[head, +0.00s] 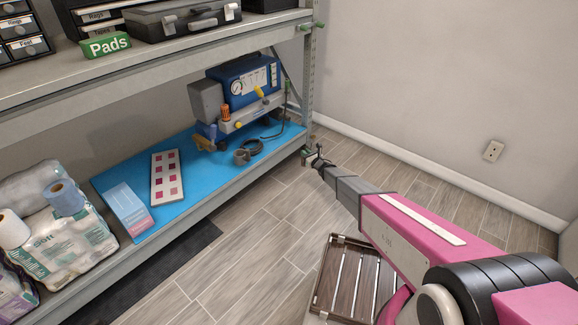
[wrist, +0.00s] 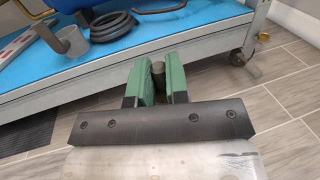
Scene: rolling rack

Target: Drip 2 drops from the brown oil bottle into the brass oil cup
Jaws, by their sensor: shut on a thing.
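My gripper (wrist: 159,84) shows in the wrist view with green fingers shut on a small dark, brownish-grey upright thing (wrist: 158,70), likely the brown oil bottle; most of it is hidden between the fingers. In the head view my gripper (head: 319,162) is small and dark, out in front of the rack's right end, over the floor. The blue machine (head: 247,81) stands on the lower shelf with a gauge and small yellow and orange fittings.
A blue mat (head: 197,196) covers the lower shelf. On it are a grey cup-like piece (head: 242,157), a coiled black hose (wrist: 113,26) and a card with coloured squares (head: 165,176). The rack's post (head: 308,80) and upper shelf (head: 150,58) bound the space.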

